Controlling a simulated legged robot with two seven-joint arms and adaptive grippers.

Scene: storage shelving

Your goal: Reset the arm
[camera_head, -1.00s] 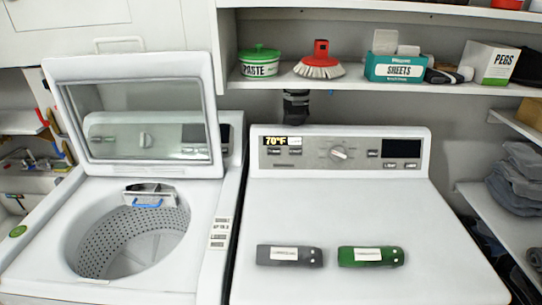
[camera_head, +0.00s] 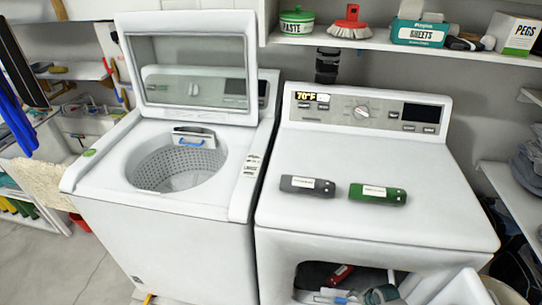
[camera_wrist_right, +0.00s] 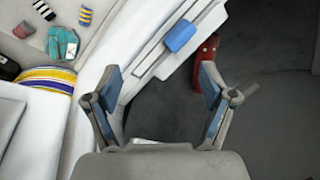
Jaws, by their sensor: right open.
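My right gripper (camera_wrist_right: 160,88) shows in the right wrist view. Its two blue-padded fingers are spread wide apart, with nothing between them. Beyond them are a dark grey surface, a red cylinder-like object (camera_wrist_right: 206,62) and a white piece with a blue block (camera_wrist_right: 180,36). Neither gripper can be made out in the head view. My left gripper is not in view.
The washer (camera_head: 165,225) has its lid up. The dryer (camera_head: 300,215) beside it carries a grey device (camera_head: 307,186) and a green device (camera_head: 378,194). Its lower front is open, with items inside. A shelf (camera_head: 375,42) holds several goods. Floor (camera_head: 60,262) is clear at lower left.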

